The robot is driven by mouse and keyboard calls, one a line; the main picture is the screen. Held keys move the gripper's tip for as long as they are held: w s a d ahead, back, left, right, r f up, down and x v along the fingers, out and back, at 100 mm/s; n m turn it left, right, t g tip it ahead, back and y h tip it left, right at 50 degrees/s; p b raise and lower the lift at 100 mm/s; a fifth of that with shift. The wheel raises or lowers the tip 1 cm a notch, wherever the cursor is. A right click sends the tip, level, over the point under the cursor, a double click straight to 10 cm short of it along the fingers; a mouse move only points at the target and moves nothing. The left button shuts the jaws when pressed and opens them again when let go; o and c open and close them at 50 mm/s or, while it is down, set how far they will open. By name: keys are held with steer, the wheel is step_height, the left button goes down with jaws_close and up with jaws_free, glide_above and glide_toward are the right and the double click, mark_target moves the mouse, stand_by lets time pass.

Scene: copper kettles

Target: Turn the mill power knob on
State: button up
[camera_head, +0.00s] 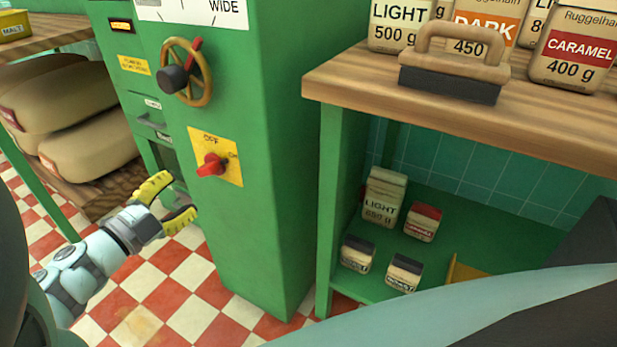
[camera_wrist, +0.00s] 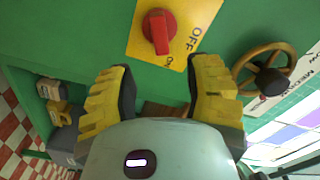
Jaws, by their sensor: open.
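The red mill power knob (camera_head: 211,165) sits on a yellow plate (camera_head: 228,172) on the front of the green mill (camera_head: 262,120). The plate reads OFF at its top. In the wrist view the red knob (camera_wrist: 159,31) lies beyond the fingertips, between their lines, with the yellow plate (camera_wrist: 190,14) around it. The OFF and ON words show there. My gripper (camera_head: 178,202) has yellow ridged fingers. It is open and empty, lower left of the knob and apart from it. It also shows in the wrist view (camera_wrist: 160,80).
A brass handwheel (camera_head: 201,90) with a dark grip juts from the mill above the knob. A wooden-topped table (camera_head: 340,85) with bags and a wooden-handled block (camera_head: 450,75) stands at right. Sacks (camera_head: 85,95) lie on a shelf at left. Tiled floor is clear below.

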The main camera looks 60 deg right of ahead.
steer(key=shift+s+a, duration=0.1)
steer(key=shift+a, duration=2.05)
